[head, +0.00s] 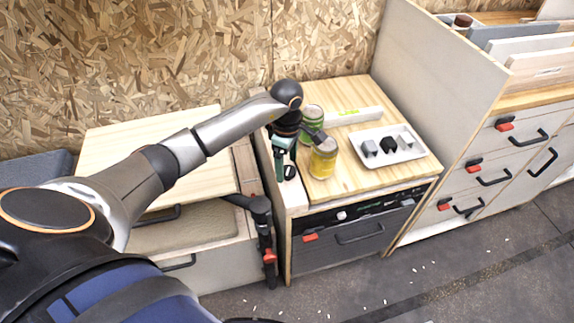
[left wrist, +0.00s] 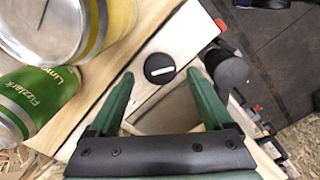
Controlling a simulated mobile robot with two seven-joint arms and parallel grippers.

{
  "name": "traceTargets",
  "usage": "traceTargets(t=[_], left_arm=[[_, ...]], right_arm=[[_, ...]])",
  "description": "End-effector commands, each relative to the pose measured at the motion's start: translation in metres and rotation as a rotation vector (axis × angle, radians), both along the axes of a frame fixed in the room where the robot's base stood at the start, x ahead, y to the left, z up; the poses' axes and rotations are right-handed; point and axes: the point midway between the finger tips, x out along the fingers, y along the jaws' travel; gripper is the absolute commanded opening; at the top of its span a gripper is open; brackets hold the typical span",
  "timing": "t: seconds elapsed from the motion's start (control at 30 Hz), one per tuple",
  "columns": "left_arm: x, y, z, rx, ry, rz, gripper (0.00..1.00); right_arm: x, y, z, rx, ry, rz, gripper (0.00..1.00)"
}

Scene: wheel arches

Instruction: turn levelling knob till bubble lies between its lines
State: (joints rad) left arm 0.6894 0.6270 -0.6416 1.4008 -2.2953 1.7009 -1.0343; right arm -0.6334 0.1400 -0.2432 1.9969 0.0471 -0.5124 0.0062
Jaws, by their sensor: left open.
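The levelling knob (head: 290,172) is a round black disc on the pale strip at the left edge of the wooden worktop. In the left wrist view the knob (left wrist: 159,69) shows a white line across its face. My left gripper (head: 283,160) is above the knob, pointing down. In the left wrist view its green fingers (left wrist: 164,73) are open, one on each side of the knob, with gaps showing. The white level (head: 364,116) lies at the back of the worktop with a yellow-green vial (head: 348,112). The bubble and lines are too small to make out. My right gripper is not in view.
A green can (head: 312,120) and a yellow can (head: 323,160) stand close to my left gripper. A white tray (head: 411,151) with small grey and black items lies to the right on the worktop (head: 352,183). Drawers (head: 345,233) sit below. A tall partition rises at the right.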

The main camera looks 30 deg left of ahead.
Motion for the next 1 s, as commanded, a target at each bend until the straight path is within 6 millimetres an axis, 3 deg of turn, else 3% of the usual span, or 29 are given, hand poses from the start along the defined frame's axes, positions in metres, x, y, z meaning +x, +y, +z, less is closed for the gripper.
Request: traceTargets(t=[0.4, 1.0], left_arm=[[0.0000, -0.0004, -0.0093, -0.001, 0.000, 0.000, 0.84], [-0.0002, -0.0002, -0.0089, -0.001, 0.000, 0.000, 0.17]], right_arm=[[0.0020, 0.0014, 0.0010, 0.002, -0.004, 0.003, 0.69], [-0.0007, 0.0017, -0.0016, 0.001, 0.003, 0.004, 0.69]])
